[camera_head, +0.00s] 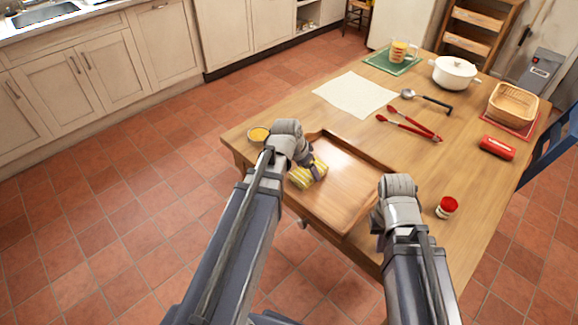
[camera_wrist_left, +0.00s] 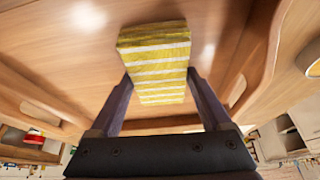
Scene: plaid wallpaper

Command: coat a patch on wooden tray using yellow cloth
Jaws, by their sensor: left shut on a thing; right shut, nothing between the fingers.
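The yellow cloth (camera_head: 307,173), yellow with white stripes and folded into a block, is at the left part of the wooden tray (camera_head: 349,174) in the head view. My left gripper (camera_head: 313,170) is shut on the cloth, which also shows between the two fingers in the left wrist view (camera_wrist_left: 157,62). I cannot tell whether the cloth touches the tray floor. The tray lies near the table's front edge and its bare floor shows shiny wood (camera_wrist_left: 70,45). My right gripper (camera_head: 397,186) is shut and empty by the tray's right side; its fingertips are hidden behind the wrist.
A small yellow-filled bowl (camera_head: 259,134) stands left of the tray, and a red-lidded jar (camera_head: 447,207) to its right. Red tongs (camera_head: 410,128), a ladle (camera_head: 425,98), a white sheet (camera_head: 356,95), a white pot (camera_head: 454,74), a basket (camera_head: 512,103) and a red object (camera_head: 497,147) lie farther back.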

